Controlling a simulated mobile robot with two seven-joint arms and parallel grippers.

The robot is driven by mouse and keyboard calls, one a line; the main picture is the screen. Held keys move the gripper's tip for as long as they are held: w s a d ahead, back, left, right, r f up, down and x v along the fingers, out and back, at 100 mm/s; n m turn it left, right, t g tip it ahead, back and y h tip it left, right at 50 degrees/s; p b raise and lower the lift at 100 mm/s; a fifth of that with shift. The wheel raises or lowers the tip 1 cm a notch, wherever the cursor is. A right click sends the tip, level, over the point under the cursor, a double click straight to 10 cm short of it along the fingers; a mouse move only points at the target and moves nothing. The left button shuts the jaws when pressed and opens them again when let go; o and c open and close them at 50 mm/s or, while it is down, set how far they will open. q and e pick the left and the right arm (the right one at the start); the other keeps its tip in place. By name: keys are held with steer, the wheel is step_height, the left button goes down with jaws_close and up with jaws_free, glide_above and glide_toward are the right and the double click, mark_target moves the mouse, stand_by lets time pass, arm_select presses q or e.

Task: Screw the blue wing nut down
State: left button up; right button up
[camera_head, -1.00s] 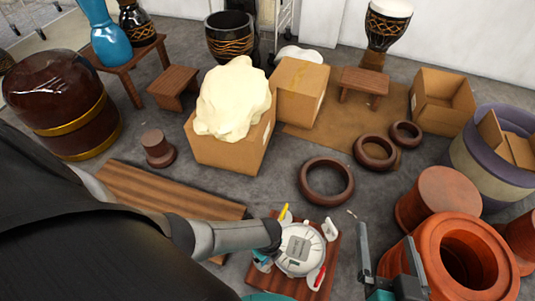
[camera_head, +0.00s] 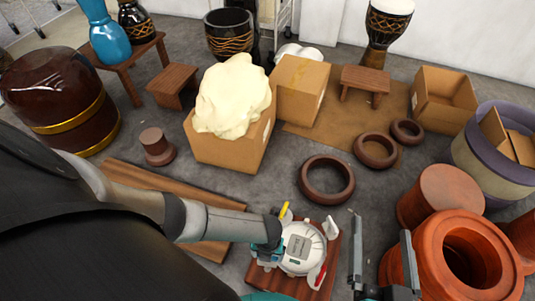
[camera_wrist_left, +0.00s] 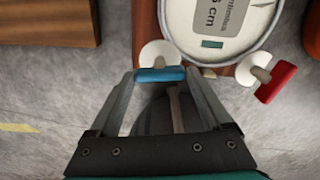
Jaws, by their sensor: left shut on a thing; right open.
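The blue wing nut (camera_wrist_left: 160,74) is a small blue bar against a white round washer (camera_wrist_left: 160,54), at the near edge of the round white device (camera_head: 300,248). My left gripper (camera_wrist_left: 160,76) is shut on the blue wing nut, which lies between its fingertips. In the head view my left gripper (camera_head: 268,252) reaches the device's left side and hides the nut. The device has a grey display and lies on a reddish-brown board (camera_head: 332,262). A yellow wing nut (camera_head: 284,211) and a red one (camera_head: 319,277) show at its rim. My right gripper (camera_head: 382,262) is open and empty, right of the board.
An orange drum shell (camera_head: 440,265) stands close to the right of my right gripper. A dark brown ring (camera_head: 327,180) lies on the floor behind the board. A wooden plank (camera_head: 150,182) lies to the left, under my left arm. Grey floor is clear around the ring.

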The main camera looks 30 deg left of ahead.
arm_select(q)
steer(key=shift+m, duration=1.9)
steer(key=o, duration=1.2)
steer(key=shift+c, duration=0.2)
steer(key=shift+r, duration=0.1)
